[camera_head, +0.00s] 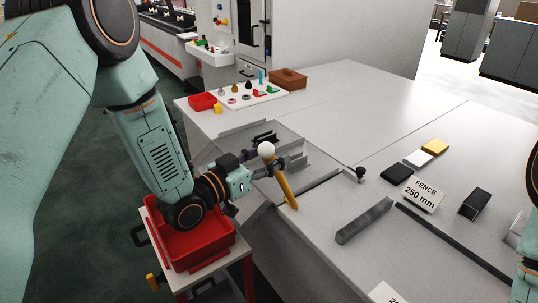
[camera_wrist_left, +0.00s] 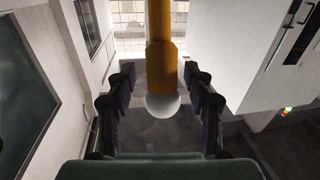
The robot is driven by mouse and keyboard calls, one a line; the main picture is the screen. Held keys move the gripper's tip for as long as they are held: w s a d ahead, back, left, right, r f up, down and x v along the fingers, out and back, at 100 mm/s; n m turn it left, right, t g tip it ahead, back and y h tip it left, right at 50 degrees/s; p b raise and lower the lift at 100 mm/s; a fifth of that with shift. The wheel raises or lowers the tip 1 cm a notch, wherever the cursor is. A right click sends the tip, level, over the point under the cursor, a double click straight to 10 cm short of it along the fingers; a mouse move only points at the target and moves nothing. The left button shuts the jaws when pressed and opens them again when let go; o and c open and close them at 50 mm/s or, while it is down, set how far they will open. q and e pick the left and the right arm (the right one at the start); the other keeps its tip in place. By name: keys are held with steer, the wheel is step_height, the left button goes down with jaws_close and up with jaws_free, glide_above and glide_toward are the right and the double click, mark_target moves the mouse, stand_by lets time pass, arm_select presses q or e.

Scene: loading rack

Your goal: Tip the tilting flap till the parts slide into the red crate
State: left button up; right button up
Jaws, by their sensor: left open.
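The tilting flap (camera_head: 318,162) is a grey panel at the table's left edge, partly hidden by my left gripper. A yellow lever (camera_head: 287,190) with a white ball knob (camera_head: 266,149) stands at the flap. My left gripper (camera_head: 281,153) is at the lever. In the left wrist view the yellow lever (camera_wrist_left: 161,24) and white knob (camera_wrist_left: 162,106) lie between the open, apart fingers (camera_wrist_left: 159,78). Grey parts on the flap are hard to tell from the fingers. The red crate (camera_head: 222,243) is below the table edge, partly hidden by my left arm. My right gripper is out of view.
The crate stands on a small trolley (camera_head: 198,272). A small red bin (camera_head: 202,102), a tray of small pieces (camera_head: 262,95) and a brown box (camera_head: 289,79) are at the back left. A fence sign (camera_head: 424,194) and a grey bar (camera_head: 364,220) lie right of the flap.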

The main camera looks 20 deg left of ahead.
arm_select(q)
steer(key=shift+w+f, duration=0.15)
steer(key=shift+w, duration=0.05)
steer(key=shift+s+a, duration=0.1)
steer(key=shift+a, duration=0.05)
steer(key=c, duration=0.3)
steer(key=shift+s, duration=0.2)
steer(key=c, duration=0.3)
steer(key=shift+w, duration=0.1)
jaws_close()
